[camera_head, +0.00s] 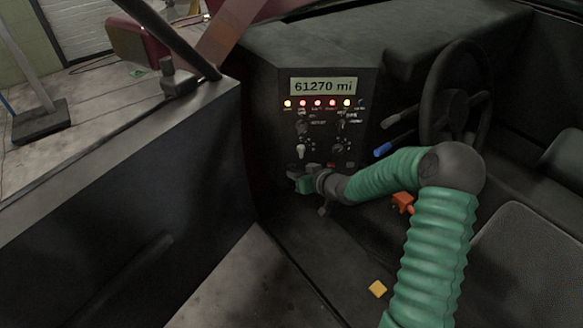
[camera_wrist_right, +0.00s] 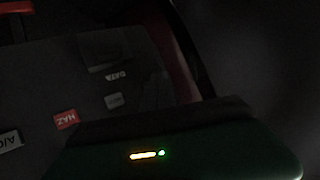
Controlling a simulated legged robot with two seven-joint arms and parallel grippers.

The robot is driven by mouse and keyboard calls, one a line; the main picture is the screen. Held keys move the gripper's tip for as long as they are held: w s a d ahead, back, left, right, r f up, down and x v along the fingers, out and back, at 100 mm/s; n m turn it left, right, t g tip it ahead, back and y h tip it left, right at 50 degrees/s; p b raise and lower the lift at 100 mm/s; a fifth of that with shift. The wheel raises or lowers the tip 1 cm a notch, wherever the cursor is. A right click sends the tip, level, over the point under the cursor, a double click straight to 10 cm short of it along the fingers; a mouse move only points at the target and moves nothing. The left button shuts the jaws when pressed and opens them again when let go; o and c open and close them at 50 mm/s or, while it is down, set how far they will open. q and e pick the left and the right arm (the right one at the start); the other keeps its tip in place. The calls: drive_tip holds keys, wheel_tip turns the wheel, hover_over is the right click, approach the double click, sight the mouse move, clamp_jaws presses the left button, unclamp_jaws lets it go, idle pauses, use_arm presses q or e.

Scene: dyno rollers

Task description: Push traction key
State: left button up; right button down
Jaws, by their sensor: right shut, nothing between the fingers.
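The dash panel (camera_head: 320,120) has a row of small keys along its bottom edge. No key can be read as traction in either view. In the right wrist view a red key marked HAZ (camera_wrist_right: 66,119), a key that seems to read A/C (camera_wrist_right: 10,141) and a plain grey key (camera_wrist_right: 114,101) show upside down. My right gripper (camera_head: 293,178) is shut and empty at the lower left of the panel, close to the key row, and hides part of it. Whether it touches a key cannot be told. My left gripper is out of view.
A steering wheel (camera_head: 455,92) and a blue-tipped lever (camera_head: 383,150) are to the right of the panel. An open door (camera_head: 130,185) fills the left. An orange part (camera_head: 402,202) sits under my right arm. A yellow block (camera_head: 377,289) shows lower down.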

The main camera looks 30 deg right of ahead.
drive_tip(key=shift+s, duration=0.1)
drive_tip(key=shift+s+a, duration=0.5)
drive_tip(key=shift+s, duration=0.35)
drive_tip(key=shift+s+a, duration=0.5)
drive_tip(key=shift+s, duration=0.3)
drive_tip(key=shift+s+a, duration=0.5)
drive_tip(key=shift+s, duration=0.35)
